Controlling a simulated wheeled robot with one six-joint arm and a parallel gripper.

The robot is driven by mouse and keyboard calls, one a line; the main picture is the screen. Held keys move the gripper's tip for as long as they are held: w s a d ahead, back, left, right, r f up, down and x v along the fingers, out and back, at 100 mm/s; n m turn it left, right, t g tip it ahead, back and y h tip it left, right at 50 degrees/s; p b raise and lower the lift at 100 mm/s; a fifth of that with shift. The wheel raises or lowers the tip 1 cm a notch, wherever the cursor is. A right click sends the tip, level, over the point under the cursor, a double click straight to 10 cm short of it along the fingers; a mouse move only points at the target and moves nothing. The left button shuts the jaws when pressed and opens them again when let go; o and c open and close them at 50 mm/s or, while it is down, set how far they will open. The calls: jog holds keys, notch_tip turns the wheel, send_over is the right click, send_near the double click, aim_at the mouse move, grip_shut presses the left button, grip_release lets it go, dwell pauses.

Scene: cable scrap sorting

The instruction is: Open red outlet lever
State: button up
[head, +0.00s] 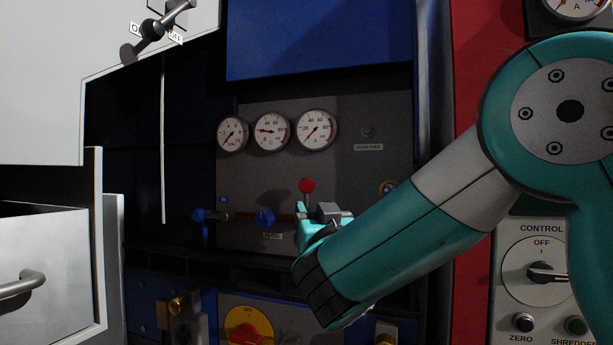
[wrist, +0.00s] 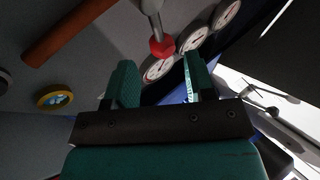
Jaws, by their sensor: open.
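The red outlet lever (head: 307,185) shows in the head view as a red ball knob on a short stem, in front of the grey panel below the gauges. In the wrist view its red knob (wrist: 162,47) hangs from a grey stem, just beyond and between the fingertips. My gripper (head: 310,217) is just below the knob in the head view, partly hidden by my wrist. In the wrist view my gripper (wrist: 160,77) is open, with nothing visible between its two teal fingers. The lower part of the lever is hidden in the head view.
Three round gauges (head: 271,131) sit above the lever. A blue valve handle (head: 264,217) is close on the left. A rust-brown pipe (wrist: 75,28) shows in the wrist view. An open white drawer (head: 50,265) stands at left.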

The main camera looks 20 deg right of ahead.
aim_at(308, 199)
jog(key=p+x, duration=0.4)
jog(key=x, duration=0.2)
jog(key=shift+s+r, duration=0.15)
jog(key=shift+w+r+p, duration=0.1)
jog(key=shift+w+p, duration=0.3)
jog(key=shift+w, duration=0.25)
grip_shut()
jog(key=shift+d+b, duration=0.1)
jog(key=shift+b, duration=0.2)
jog(key=shift+f+b, duration=0.25)
jog(key=shift+b, duration=0.15)
